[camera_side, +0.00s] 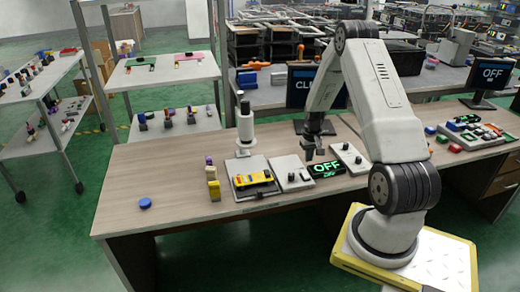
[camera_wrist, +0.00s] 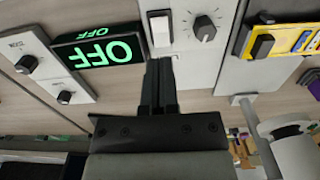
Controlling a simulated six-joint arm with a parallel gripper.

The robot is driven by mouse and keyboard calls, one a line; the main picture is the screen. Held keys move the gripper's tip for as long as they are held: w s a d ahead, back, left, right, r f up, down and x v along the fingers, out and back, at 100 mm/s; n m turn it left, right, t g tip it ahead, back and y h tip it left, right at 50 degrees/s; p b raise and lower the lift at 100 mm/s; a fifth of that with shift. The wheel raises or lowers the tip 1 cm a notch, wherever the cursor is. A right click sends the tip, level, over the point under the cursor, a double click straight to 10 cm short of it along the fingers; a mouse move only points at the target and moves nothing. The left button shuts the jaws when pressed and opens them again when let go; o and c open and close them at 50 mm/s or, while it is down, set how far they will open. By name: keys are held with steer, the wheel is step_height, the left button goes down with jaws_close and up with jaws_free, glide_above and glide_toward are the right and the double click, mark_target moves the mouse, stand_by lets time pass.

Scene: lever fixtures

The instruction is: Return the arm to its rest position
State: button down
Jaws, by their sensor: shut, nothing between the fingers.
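My gripper (camera_side: 314,152) hangs pointing down above the bench, over the fixtures in the side view. In the wrist view my gripper (camera_wrist: 158,62) shows its two dark fingers together, with nothing between them. The fingertips lie near the lower edge of a grey panel with a white rocker switch (camera_wrist: 160,30) and a black knob (camera_wrist: 204,28). I cannot tell if they touch it. The arm is bent above the bench, its base on a yellow-edged platform.
A display reading OFF (camera_side: 326,169) stands beside the panels. A yellow device (camera_side: 252,179), a white cylindrical stand (camera_side: 245,125), yellow blocks (camera_side: 214,190) and a blue disc (camera_side: 145,203) are to the left. The bench's left front is mostly clear.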

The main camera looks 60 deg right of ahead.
steer(key=w+a+r+n, duration=0.2)
steer(key=a+r, duration=0.2)
steer(key=a, duration=0.3)
steer(key=w+a+r+n+t, duration=0.1)
steer(key=w+a+r, duration=0.15)
steer(key=a, duration=0.45)
steer(key=w+a+r+n, duration=0.2)
steer(key=a+r, duration=0.2)
steer(key=a, duration=0.2)
steer(key=s+a+r+n, duration=0.2)
steer(key=s+a, duration=0.1)
steer(key=a, duration=0.5)
steer(key=s+a+r+n+t, duration=0.1)
steer(key=s+a, duration=0.3)
steer(key=a, duration=0.5)
steer(key=shift+a+r+n+t, duration=0.25)
steer(key=shift+r+n, duration=0.25)
steer(key=shift+r, duration=0.4)
